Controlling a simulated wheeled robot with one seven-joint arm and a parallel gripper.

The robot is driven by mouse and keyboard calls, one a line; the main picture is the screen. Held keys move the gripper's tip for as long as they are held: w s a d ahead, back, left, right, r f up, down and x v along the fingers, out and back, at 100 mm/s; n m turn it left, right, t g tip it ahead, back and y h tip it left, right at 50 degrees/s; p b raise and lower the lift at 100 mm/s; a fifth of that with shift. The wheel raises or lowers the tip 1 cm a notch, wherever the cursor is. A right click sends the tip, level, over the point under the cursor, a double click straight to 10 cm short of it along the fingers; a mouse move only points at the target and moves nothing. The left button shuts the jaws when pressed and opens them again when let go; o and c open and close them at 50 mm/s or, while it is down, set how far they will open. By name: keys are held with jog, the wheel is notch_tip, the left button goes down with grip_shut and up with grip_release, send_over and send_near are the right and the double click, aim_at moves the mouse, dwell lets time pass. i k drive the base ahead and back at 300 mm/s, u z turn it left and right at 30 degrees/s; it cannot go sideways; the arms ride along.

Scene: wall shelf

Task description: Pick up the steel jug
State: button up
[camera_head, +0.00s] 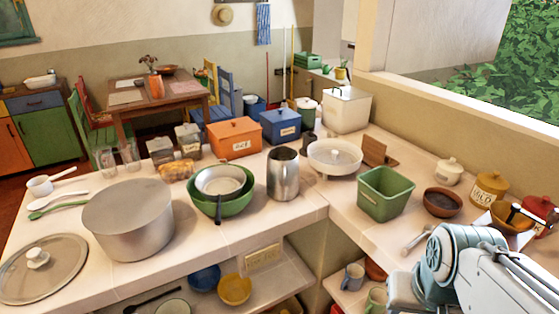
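The steel jug (284,174) stands upright on the tiled counter, near the inner corner where two counter runs meet. It is a tall, shiny metal cylinder. The green bowl with a pan in it is to its left, and a white lidded dish is to its right. My arm shows at the lower right, well apart from the jug. I cannot make out the fingers of my gripper in this view.
A large steel pot (128,225), a green bowl (238,206) and a white dish (335,165) flank the jug. An orange box (235,138) and a blue box (281,126) stand behind it. A green bin (384,195) is to the right. The counter edge is just in front.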

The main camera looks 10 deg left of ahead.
aim_at(282, 176)
jog(key=u, duration=0.85)
jog(key=i, duration=1)
jog(key=u, duration=0.95)
